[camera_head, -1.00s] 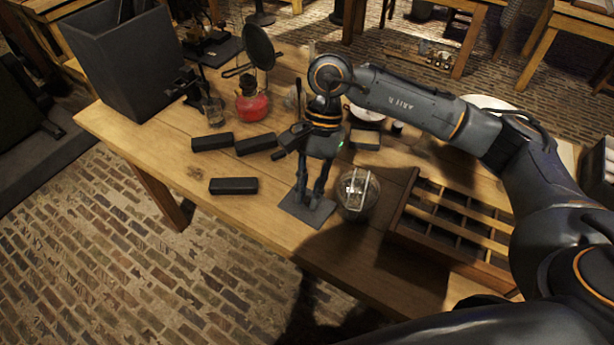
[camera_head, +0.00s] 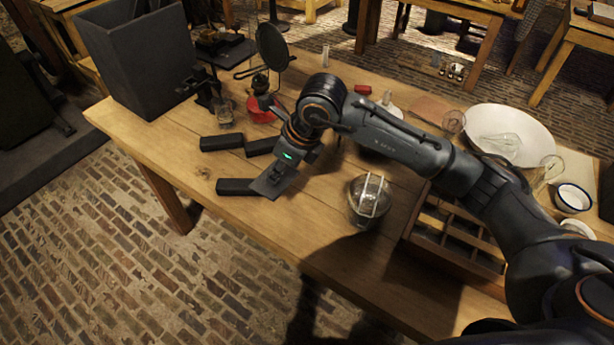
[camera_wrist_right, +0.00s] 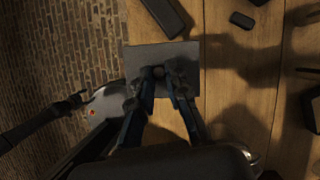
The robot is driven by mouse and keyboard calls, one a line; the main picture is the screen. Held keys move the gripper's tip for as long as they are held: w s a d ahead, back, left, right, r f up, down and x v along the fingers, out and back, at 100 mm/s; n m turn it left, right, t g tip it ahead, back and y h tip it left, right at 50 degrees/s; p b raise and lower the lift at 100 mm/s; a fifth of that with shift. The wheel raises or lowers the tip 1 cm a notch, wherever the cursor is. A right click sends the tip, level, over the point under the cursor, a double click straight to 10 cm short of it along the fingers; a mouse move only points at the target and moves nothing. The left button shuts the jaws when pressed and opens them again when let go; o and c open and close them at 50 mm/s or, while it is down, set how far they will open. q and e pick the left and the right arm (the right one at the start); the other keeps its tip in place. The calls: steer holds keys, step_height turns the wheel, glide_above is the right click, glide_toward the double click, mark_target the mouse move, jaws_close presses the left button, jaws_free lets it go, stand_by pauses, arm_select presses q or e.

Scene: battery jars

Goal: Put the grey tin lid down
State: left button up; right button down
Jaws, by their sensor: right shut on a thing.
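The grey tin lid (camera_head: 268,187) is a flat square plate in the head view, near the front left of the table. My right gripper (camera_head: 282,172) is above it and shut on its small knob. In the right wrist view the lid (camera_wrist_right: 135,58) lies below the fingertips of my right gripper (camera_wrist_right: 165,78), which pinch the knob at its middle. The lid overlaps the end of a black block; I cannot tell whether it touches the block or the table. My left gripper is not in view.
Black blocks lie near the lid, one (camera_head: 233,187) at its left edge and one (camera_head: 221,142) behind. A glass jar (camera_head: 369,200) stands to the right, beside a compartmented wooden tray (camera_head: 445,213). A red burner (camera_head: 262,110) is behind. Bare table (camera_head: 310,225) lies in front.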

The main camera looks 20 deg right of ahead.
steer(key=w+d+f+p, duration=0.1)
steer(key=w+d+f, duration=0.1)
steer(key=w+d, duration=0.15)
steer(key=p, duration=0.1)
glide_above(303, 183)
steer(key=s, duration=0.1)
steer(key=f, duration=0.4)
steer(key=d+f, duration=0.1)
steer(key=f, duration=0.1)
steer(key=shift+s, duration=0.15)
step_height(303, 183, down, 3)
steer(key=shift+f, duration=0.1)
steer(key=shift+d+f, duration=0.1)
steer(key=shift+f, duration=0.15)
steer(key=c, duration=1.3)
jaws_free()
steer(key=shift+r, duration=0.1)
steer(key=shift+r, duration=0.2)
steer(key=b+v, duration=0.1)
steer(key=v, duration=1)
steer(key=shift+d+r, duration=0.15)
steer(key=shift+r, duration=0.2)
